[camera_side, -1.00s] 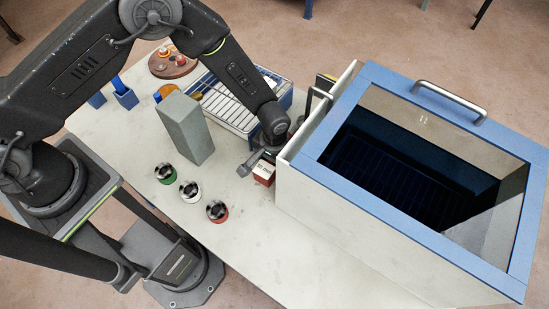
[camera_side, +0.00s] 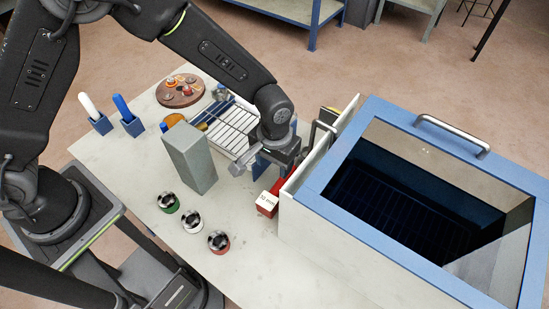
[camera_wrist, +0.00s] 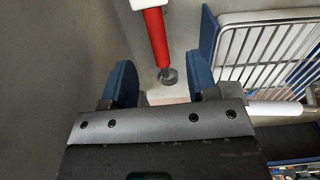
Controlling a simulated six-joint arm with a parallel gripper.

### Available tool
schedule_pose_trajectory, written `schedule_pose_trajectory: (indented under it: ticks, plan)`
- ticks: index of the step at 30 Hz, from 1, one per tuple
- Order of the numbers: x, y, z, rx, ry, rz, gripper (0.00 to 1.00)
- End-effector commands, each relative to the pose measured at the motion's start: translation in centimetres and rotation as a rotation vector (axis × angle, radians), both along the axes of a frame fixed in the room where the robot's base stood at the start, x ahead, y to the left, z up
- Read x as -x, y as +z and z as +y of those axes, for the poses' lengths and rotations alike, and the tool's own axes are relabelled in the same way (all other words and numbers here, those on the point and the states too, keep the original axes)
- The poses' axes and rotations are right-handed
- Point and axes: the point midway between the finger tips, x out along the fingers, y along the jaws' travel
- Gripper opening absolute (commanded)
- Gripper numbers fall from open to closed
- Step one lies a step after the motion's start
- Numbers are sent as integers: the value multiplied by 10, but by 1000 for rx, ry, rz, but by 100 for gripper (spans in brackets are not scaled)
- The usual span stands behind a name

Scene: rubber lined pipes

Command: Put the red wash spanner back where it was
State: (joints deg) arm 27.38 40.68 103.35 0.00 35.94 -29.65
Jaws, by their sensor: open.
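In the wrist view a red rod (camera_wrist: 155,35), which looks like the red wash spanner, has a white piece at its upper end and a dark round end between my fingers. My gripper (camera_wrist: 160,65) is open, with a blue finger on each side of that end and gaps on both sides. In the side view my gripper (camera_side: 248,167) is low over the table beside the box wall. A red piece (camera_side: 278,187) shows beneath it there; I cannot tell if it is the same rod.
White-handled (camera_side: 87,103) and blue-handled (camera_side: 122,106) tools stand in blue holders at left. A grey block (camera_side: 189,158), wire rack (camera_side: 232,133) and "10 min" block (camera_side: 266,205) are near my gripper. A large blue-rimmed box (camera_side: 330,165) fills the right. Several ringed cups stand in front.

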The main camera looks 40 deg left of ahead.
Motion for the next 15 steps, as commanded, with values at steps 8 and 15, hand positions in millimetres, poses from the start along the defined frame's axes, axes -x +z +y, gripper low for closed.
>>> schedule_pose_trajectory:
  ticks: [8, 15]
  plan:
    - [0, 9, 0, -1, 0, 1, 53]
    - [-4, 59, 23, 24, 2, -52, 53]
